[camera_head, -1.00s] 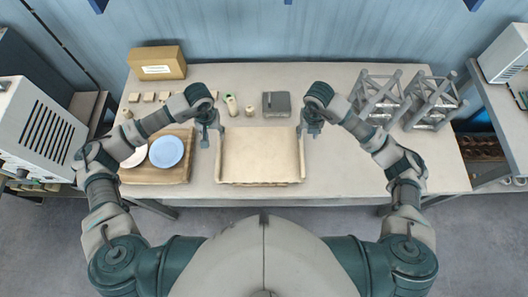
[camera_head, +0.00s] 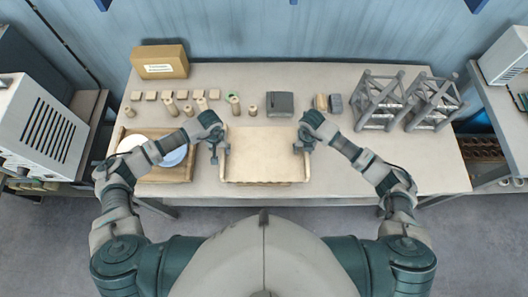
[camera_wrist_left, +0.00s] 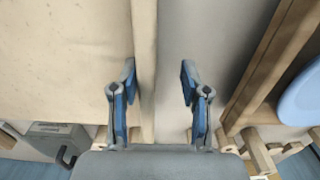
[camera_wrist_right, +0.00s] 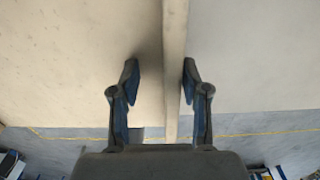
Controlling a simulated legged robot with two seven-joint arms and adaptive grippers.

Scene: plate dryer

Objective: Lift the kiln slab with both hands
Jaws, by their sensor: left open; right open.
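The kiln slab (camera_head: 264,156) is a beige, flat, roughly square piece with raised side edges, lying on the table at its front middle. My left gripper (camera_head: 216,157) is open at the slab's left edge. In the left wrist view the slab (camera_wrist_left: 65,60) has its raised edge between the open fingers (camera_wrist_left: 158,85), closer to the left finger. My right gripper (camera_head: 300,149) is open at the right edge. In the right wrist view the slab (camera_wrist_right: 80,60) has its edge between the fingers (camera_wrist_right: 160,82), close to the right finger.
A wooden tray (camera_head: 155,181) with plates stands just left of the slab. Behind are small posts and blocks, a dark grey box (camera_head: 280,104) and a cardboard box (camera_head: 160,62). Grey lattice frames (camera_head: 380,100) stand at right. The table right of the slab is clear.

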